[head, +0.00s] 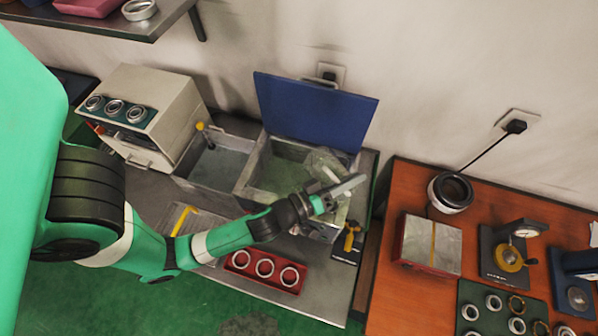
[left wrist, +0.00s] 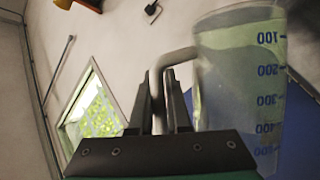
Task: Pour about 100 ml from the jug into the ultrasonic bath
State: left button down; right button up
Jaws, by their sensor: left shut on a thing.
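The clear jug (head: 324,160) is over the right part of the ultrasonic bath (head: 251,174), tilted, partly hidden by my gripper. My left gripper (head: 342,189) reaches over the bath from the front and is shut on the jug's handle. In the left wrist view, the fingers (left wrist: 160,88) close around the pale handle (left wrist: 176,58), and the jug (left wrist: 236,85) shows blue volume marks upside down. The liquid level in the jug cannot be told. The bath's blue lid (head: 315,112) stands open behind it. My right gripper is not in view.
A second open basin (head: 212,165) adjoins the bath on the left, beside a beige cabinet (head: 150,110). A red tray of rings (head: 265,270) lies in front. An orange bench (head: 410,285) with gauges and rings stands at the right.

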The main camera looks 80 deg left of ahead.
aim_at(334, 178)
pick_arm(q)
jog(key=shift+s+a+r+n+t+b, duration=0.35)
jog(key=shift+n+t+b, duration=0.25)
jog(key=shift+n+b, duration=0.4)
jog(key=shift+s+d, duration=0.15)
jog(key=shift+d, duration=0.1)
dwell(0.3)
jog(key=shift+s+r+b, duration=0.1)
jog(key=shift+b, duration=0.2)
jog(key=shift+s+d, duration=0.1)
jog(key=shift+s, duration=0.1)
jog(key=shift+s+n+t+b, duration=0.5)
jog(key=shift+b, duration=0.5)
dwell(0.6)
jog(key=shift+r, duration=0.1)
